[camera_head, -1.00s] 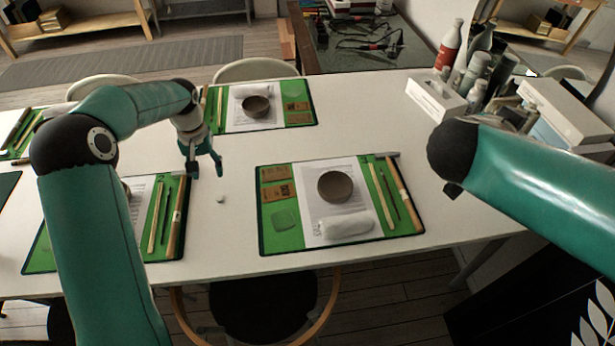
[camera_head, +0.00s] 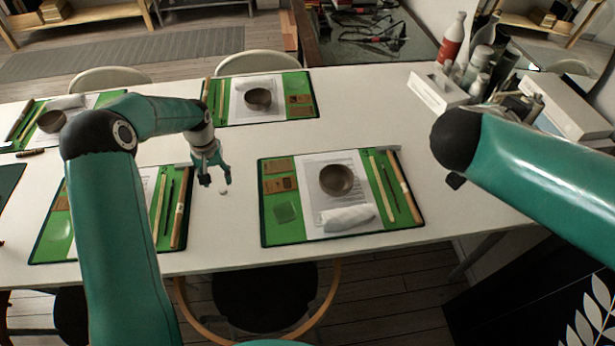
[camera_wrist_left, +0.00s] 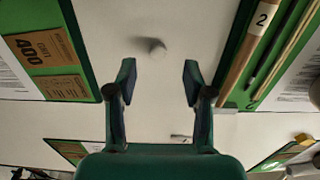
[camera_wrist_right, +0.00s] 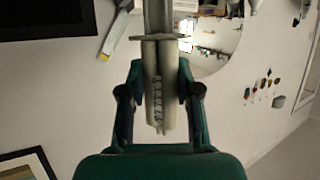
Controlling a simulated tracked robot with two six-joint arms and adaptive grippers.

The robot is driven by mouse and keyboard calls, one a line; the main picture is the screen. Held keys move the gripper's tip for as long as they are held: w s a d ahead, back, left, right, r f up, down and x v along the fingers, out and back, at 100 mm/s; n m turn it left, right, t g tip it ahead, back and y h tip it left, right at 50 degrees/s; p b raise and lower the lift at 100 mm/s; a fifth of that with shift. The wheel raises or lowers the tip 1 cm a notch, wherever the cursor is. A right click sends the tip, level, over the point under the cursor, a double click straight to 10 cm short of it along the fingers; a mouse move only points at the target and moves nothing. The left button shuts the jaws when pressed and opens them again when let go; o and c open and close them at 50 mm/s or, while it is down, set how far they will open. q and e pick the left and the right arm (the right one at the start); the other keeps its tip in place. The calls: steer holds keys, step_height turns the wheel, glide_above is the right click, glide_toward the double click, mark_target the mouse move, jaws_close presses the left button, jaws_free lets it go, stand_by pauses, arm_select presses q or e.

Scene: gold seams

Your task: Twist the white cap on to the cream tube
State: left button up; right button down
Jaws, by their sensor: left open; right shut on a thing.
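The small white cap (camera_head: 223,191) stands on the white table between two green mats. In the right wrist view my right gripper (camera_wrist_right: 160,72) is shut on the cream tube (camera_wrist_right: 158,90), which has dark print and a flange beyond the fingertips. In the head view my right arm hides the tube.
A green mat (camera_head: 284,237) with bowl, white roll and sticks lies right of the cap; another mat (camera_head: 183,240) lies left of it. A white box (camera_head: 438,88) and bottles (camera_head: 480,72) stand at the right back. The table's middle is clear.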

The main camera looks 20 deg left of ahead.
mark_target(222, 190)
arm_select(q)
steer(key=shift+w+f+p, duration=0.15)
steer(key=shift+f+p, duration=0.3)
steer(key=shift+f, duration=0.9)
steer(key=shift+w+f+p, duration=0.1)
steer(key=shift+f+p, duration=0.35)
steer(key=shift+f, duration=0.85)
arm_select(e)
steer(key=shift+r, duration=0.9)
arm_select(q)
steer(key=c, duration=0.7)
